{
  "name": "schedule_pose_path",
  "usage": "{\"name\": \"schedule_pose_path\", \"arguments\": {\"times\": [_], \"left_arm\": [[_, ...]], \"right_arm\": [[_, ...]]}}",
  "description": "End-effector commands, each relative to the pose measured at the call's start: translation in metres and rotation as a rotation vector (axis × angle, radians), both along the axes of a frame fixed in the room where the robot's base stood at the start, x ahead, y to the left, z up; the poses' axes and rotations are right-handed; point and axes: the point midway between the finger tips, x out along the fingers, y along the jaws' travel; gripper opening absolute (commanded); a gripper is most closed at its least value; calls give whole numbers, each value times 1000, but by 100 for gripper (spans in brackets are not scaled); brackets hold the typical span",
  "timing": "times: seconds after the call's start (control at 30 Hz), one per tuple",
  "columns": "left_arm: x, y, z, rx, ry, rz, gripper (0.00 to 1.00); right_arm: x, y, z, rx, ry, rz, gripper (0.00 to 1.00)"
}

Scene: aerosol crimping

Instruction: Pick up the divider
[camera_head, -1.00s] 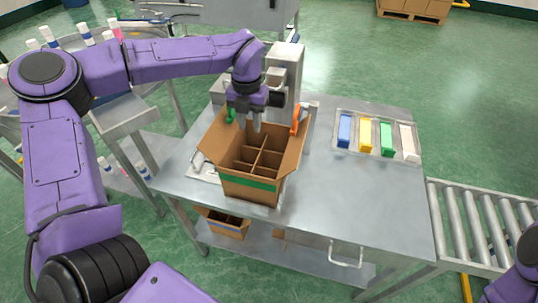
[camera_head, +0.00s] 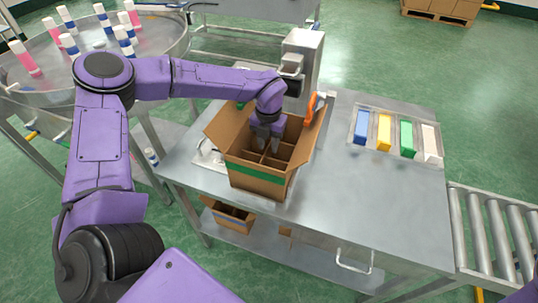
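The cardboard divider (camera_head: 280,152) stands inside an open cardboard box (camera_head: 258,182) on the metal table, splitting it into several compartments. The box has a green stripe on its front and its flaps are spread outward. My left gripper (camera_head: 265,142) points down into the box mouth, its fingers at the divider's upper edges. Whether the fingers are closed on a divider panel is too small to tell. My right gripper is not in view.
A tray (camera_head: 394,154) of blue, yellow, green and white blocks lies at the table's right. A grey machine (camera_head: 306,60) with an orange part (camera_head: 311,108) stands behind the box. A smaller box (camera_head: 233,218) sits on the shelf below. The table's front right (camera_head: 350,205) is bare.

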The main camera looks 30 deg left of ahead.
Motion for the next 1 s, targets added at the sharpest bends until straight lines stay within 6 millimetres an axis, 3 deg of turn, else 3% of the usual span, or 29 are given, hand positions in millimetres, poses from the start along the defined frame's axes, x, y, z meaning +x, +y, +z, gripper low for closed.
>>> {"name": "schedule_pose_path", "arguments": {"times": [0.13, 0.33, 0.37, 0.47, 0.83, 1.0], "left_arm": [[0, 0, -17, 1, 1, -1, 34], [1, -1, -19, 0, -2, -1, 34], [1, -1, -19, 0, -2, -1, 31], [1, -1, -19, 0, -2, -1, 0], [1, -1, -18, 0, -2, -1, 0], [2, -1, -2, 0, -5, 0, 0]], "right_arm": [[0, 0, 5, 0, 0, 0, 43], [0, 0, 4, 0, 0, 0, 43], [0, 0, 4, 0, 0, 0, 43], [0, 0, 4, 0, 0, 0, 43], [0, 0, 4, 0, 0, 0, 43], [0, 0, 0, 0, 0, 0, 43]]}}
